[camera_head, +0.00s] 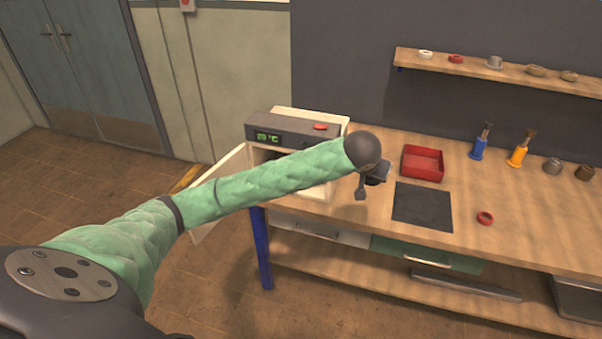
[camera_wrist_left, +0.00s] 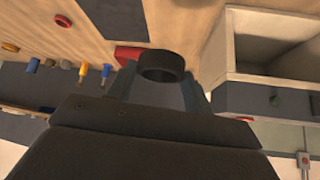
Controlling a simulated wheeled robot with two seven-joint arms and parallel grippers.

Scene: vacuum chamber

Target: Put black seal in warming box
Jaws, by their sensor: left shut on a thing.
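The black seal (camera_wrist_left: 162,66) is a thick dark ring, held between the fingertips of my left gripper (camera_wrist_left: 160,80) in the left wrist view. In the head view my left gripper (camera_head: 370,182) is above the bench, just right of the warming box (camera_head: 293,131). I cannot pick out the seal there. The warming box has a dark control panel with green digits and a red part on top. Its door (camera_head: 222,188) hangs open to the left, and my left arm hides most of its opening. In the left wrist view the box's pale open interior (camera_wrist_left: 265,48) is at right. My right gripper is out of view.
A red tray (camera_head: 423,164) and a black mat (camera_head: 422,205) lie right of the gripper, with a red ring (camera_head: 485,218) beyond. Blue and orange tools (camera_head: 519,152) stand at the back. A wall shelf (camera_head: 500,72) holds several small parts. The bench front is mostly clear.

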